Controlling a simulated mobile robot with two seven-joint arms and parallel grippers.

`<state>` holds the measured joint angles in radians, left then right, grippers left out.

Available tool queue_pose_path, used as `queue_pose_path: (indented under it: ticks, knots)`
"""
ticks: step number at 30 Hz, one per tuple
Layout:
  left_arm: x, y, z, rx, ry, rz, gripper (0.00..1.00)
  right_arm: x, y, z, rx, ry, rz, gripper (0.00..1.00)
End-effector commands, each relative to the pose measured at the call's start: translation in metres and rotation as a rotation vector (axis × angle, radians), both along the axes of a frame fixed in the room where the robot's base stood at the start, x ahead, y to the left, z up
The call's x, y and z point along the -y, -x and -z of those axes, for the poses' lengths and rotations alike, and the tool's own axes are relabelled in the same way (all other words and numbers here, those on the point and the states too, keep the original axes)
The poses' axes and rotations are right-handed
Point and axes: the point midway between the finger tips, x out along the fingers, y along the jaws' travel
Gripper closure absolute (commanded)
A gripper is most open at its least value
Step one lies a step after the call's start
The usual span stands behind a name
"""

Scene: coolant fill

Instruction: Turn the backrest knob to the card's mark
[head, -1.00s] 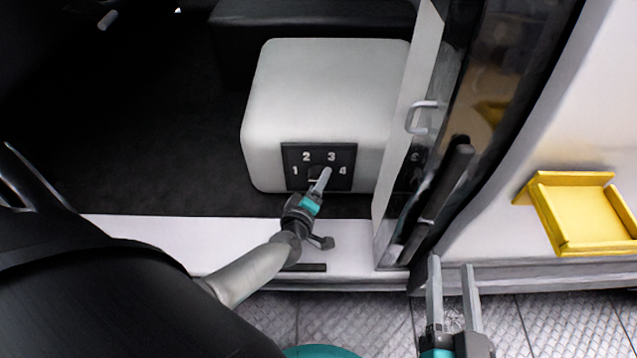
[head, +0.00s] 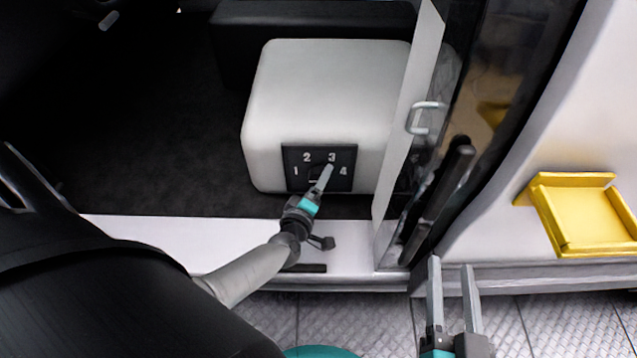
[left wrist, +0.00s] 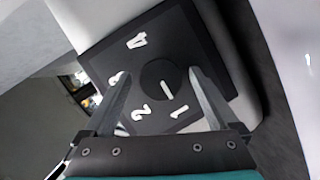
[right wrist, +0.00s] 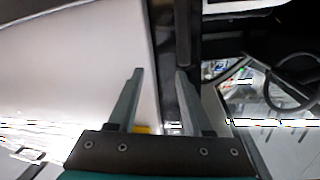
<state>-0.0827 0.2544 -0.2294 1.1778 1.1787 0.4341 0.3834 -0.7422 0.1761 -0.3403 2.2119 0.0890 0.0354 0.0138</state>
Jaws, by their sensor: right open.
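The backrest knob (left wrist: 160,82) is a dark round dial on a black panel (head: 319,184) with white numbers 1 to 4, on the front of the pale seat block. In the left wrist view, its white pointer line points toward the 1. My left gripper (head: 326,169) is at the panel and hides much of the knob in the head view. In the left wrist view, its fingers (left wrist: 158,73) are open, one on each side of the knob, with visible gaps. My right gripper (head: 450,262) is open and empty, low at the right. I see no card.
A door edge with a grab handle (head: 421,117) stands right of the seat block (head: 325,90). A yellow tray (head: 583,212) is on the white body panel at the right. A pale sill (head: 150,232) runs below the dark cabin floor (head: 150,150).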

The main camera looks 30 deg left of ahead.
Motion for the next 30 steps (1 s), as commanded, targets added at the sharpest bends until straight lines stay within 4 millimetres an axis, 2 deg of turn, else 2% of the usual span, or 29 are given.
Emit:
queue_pose_path:
  ticks: [13, 30]
  knots:
    - [0.002, 0.005, -0.002, -0.001, -0.002, 0.002, 0.05, 0.003, -0.002, 0.003, -0.037, 0.027, -0.003, 0.50]
    - [0.011, 0.047, -0.012, -0.002, -0.002, 0.002, 0.05, 0.026, -0.010, 0.022, -0.323, 0.209, -0.004, 0.50]
